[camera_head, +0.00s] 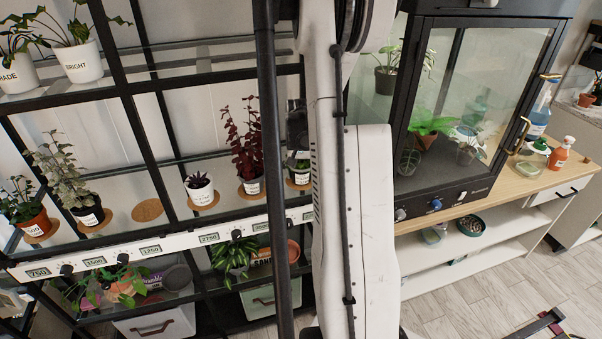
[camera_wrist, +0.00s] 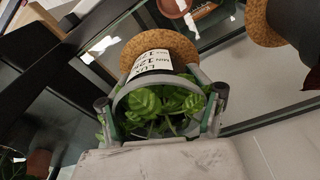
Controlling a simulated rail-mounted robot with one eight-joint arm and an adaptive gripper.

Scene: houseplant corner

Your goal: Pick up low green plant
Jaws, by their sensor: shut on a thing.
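The low green plant (camera_wrist: 165,105) has broad bright leaves and fills the space between my fingers in the wrist view. Its dark pot carries a white label (camera_wrist: 150,66) with black print. My gripper (camera_wrist: 162,108) is shut on the pot, one finger on each side. A round cork mat (camera_wrist: 160,46) shows just beyond the pot; I cannot tell whether the pot still touches it. In the head view, a pot with a white label (camera_head: 300,178) shows beside my arm on the shelf, largely hidden, and my gripper is mostly hidden there.
A dark red plant (camera_head: 245,150) on its cork mat stands close on the left. A small potted plant (camera_head: 199,187) is further left. Black rack bars frame the shelf. A glass cabinet (camera_head: 470,90) stands on the right. An empty cork mat (camera_head: 147,210) lies on the shelf.

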